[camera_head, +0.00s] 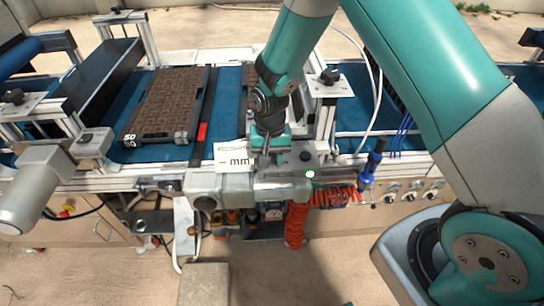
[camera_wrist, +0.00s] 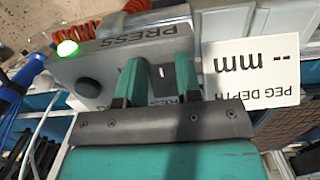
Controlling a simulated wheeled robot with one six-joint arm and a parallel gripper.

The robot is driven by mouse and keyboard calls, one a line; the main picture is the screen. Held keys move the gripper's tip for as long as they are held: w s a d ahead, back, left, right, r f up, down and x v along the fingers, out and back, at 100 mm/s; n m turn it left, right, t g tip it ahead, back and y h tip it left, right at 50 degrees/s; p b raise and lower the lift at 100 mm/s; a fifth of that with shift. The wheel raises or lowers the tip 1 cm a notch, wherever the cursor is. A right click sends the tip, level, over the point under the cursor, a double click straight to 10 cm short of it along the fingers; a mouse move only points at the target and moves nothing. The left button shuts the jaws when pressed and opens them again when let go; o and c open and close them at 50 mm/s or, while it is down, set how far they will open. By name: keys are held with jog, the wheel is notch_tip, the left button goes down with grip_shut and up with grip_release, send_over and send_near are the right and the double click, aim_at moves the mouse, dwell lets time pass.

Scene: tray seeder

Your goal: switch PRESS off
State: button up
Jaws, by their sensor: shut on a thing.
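The grey PRESS box (camera_wrist: 105,62) carries a PRESS label, a lit green lamp (camera_wrist: 67,48) and a round black knob (camera_wrist: 88,88). The lamp also glows in the head view (camera_head: 310,174). My gripper (camera_wrist: 157,70) is at the box face, with its two teal fingers on either side of a small pale switch lever (camera_wrist: 163,71). It is shut on this lever, though the fingers hide much of it. In the head view my gripper (camera_head: 264,158) reaches down onto the box from above.
A white PEG DEPTH display (camera_wrist: 250,68) reading "-- mm" stands close beside my gripper. In the head view a dark seed tray (camera_head: 128,138) lies on the blue conveyor (camera_head: 215,138). A coiled orange hose (camera_head: 296,225) and a blue-handled tool (camera_head: 372,160) are near the box.

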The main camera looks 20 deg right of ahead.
jog(key=g, duration=0.1)
jog(key=g+y, duration=0.1)
jog(key=w+g, duration=0.1)
jog(key=g, duration=0.1)
jog(key=shift+d+r+p, duration=0.2)
jog(key=shift+r+p, duration=0.05)
jog(key=shift+p, duration=0.05)
jog(key=o, duration=0.9)
jog(key=v, duration=1.1)
jog(key=b+v, duration=0.1)
jog(key=v, duration=0.5)
jog(key=shift+d+r, duration=0.2)
jog(key=shift+d, duration=0.1)
jog(key=shift+r, duration=0.1)
